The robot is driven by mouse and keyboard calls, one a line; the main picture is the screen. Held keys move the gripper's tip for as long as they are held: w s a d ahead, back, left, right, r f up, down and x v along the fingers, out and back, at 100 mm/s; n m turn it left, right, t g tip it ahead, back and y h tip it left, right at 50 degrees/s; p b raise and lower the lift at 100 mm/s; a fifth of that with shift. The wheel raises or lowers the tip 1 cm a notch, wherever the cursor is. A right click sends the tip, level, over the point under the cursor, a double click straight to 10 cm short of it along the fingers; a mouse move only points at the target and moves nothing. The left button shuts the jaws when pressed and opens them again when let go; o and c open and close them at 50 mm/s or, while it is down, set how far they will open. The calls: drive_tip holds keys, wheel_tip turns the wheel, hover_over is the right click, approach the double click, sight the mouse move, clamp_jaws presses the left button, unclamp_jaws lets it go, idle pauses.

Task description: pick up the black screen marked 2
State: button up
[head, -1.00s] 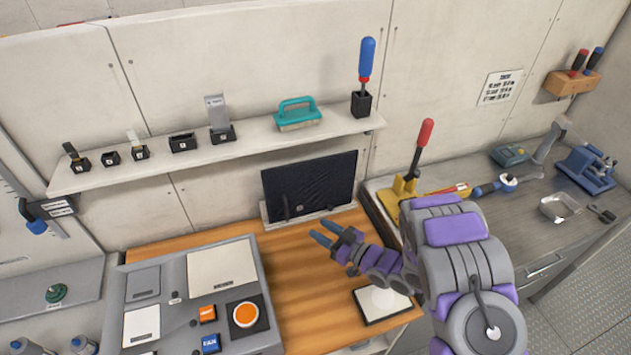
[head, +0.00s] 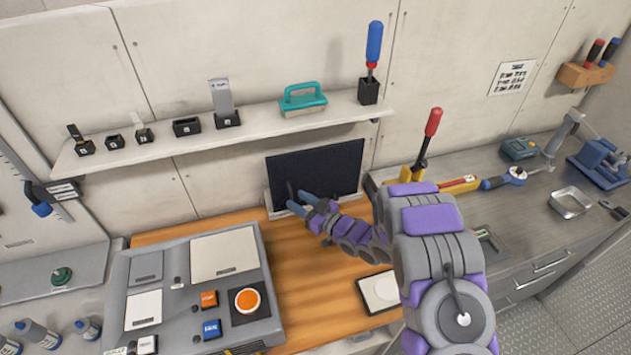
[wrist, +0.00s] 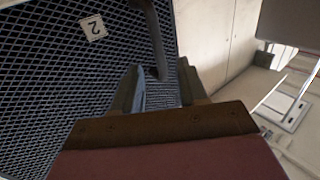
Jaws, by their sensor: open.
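The black screen (head: 325,168) stands upright in a pale holder (head: 284,212) at the back of the wooden bench, against the wall. In the wrist view its dark mesh (wrist: 50,90) fills the left side, with a white label marked 2 (wrist: 92,27) and a dark handle (wrist: 156,40). My gripper (head: 300,202) is open in front of the screen's lower left part. In the wrist view, my gripper's fingers (wrist: 158,90) lie on either side of the handle's lower end. I cannot tell whether they touch it.
A shelf (head: 240,137) with several small blocks, a teal-handled brush (head: 303,98) and a blue-handled tool (head: 373,50) runs above the screen. A grey console (head: 118,290) stands on the left of the bench. A white pad (head: 381,291) lies at right. Bare wood lies between.

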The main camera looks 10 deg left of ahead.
drive_tip(key=shift+w+a, duration=0.2)
drive_tip(key=shift+a, duration=0.5)
drive_tip(key=shift+c, duration=0.2)
clamp_jaws()
idle(0.7)
